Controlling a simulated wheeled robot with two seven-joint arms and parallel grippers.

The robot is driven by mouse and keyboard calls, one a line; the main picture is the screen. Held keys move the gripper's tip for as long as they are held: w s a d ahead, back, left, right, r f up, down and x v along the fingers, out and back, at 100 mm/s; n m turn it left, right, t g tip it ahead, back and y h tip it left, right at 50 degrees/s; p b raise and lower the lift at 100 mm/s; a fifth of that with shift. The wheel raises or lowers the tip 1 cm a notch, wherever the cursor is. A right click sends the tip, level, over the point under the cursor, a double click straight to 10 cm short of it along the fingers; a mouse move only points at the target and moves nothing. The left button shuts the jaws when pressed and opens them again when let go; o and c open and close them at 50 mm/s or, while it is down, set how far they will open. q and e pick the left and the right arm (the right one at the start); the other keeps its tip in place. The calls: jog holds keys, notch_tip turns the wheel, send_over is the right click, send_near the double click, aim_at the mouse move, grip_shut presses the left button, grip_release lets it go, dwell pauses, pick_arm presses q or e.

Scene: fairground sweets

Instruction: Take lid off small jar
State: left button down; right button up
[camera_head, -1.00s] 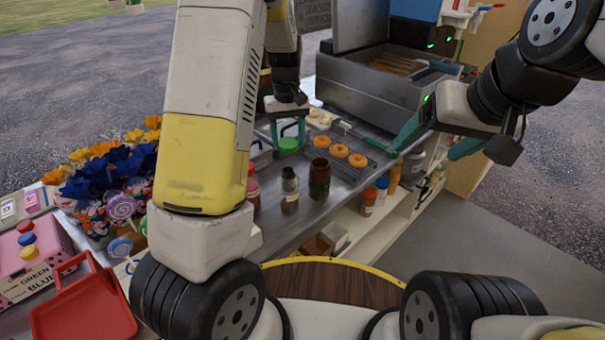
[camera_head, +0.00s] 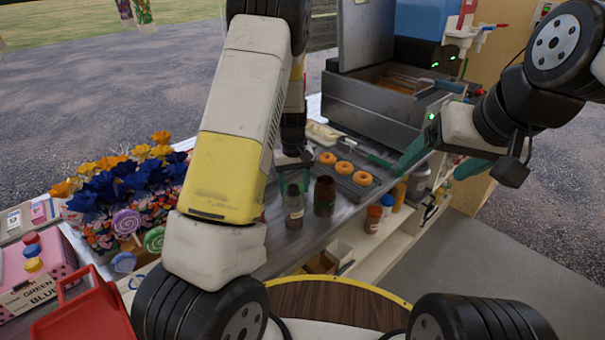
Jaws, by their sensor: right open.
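On the metal counter stand a small clear jar with a dark grey top (camera_head: 294,208) and a dark brown jar (camera_head: 324,198). I cannot tell which is the small jar, or whether the brown one has a lid. My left gripper (camera_head: 292,162) points down just behind these jars, partly hidden by my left forearm. Whether its jaws are open, and whether they hold anything, is unclear. My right gripper (camera_head: 430,171) is open and empty, with teal fingers spread at the counter's right edge, right of the doughnuts.
Several doughnuts (camera_head: 344,168) lie on a rack behind the jars. A metal fryer (camera_head: 375,108) stands at the back. Flowers and lollipops (camera_head: 127,222), a pink box (camera_head: 38,270) and a red tray (camera_head: 85,315) crowd the left. Bottles (camera_head: 373,218) stand on a lower shelf.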

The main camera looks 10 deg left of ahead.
pick_arm(q)
jog(key=shift+c, duration=2.4)
grip_release()
jog(key=shift+s+f, duration=0.15)
jog(key=shift+f, duration=0.1)
jog(key=shift+r, duration=0.1)
jog(key=shift+r, duration=0.1)
notch_tip(320, 180, up, 12)
jog(key=s+r+m+t+h, duration=0.2)
jog(key=s+r+t, duration=0.1)
jog(key=s+r, duration=0.95)
jog(key=s+r+m+t, duration=0.1)
jog(key=s+r, duration=0.1)
jog(key=s, duration=0.5)
jog(key=s+r+m+t, duration=0.2)
jog(key=s+r, duration=0.1)
jog(key=s, duration=0.4)
jog(key=shift+d, duration=0.2)
